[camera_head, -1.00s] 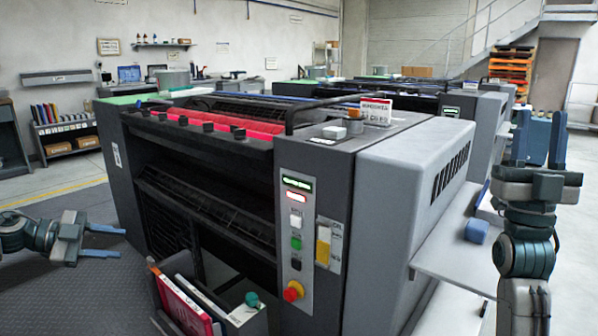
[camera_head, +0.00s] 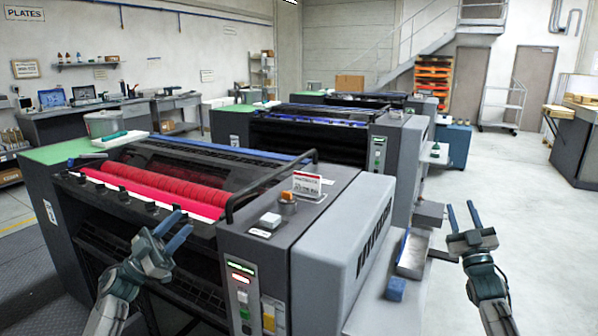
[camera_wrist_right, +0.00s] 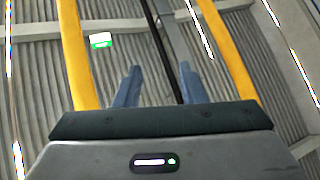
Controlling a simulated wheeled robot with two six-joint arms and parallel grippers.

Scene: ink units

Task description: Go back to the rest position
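My left gripper (camera_head: 172,231) is raised in front of the near press (camera_head: 340,235), its two blue fingers apart and nothing between them. My right gripper (camera_head: 463,215) points up to the right of the press, beside its side shelf, with its fingers apart and empty. In the right wrist view its fingers (camera_wrist_right: 156,88) stand apart against the ceiling, with nothing between them.
The near press with magenta rollers (camera_head: 180,180) fills the left and middle. A blue block (camera_head: 396,289) lies on the side shelf (camera_head: 378,312). More presses stand behind. The floor (camera_head: 540,240) at the right is clear up to a grey cabinet (camera_head: 575,150).

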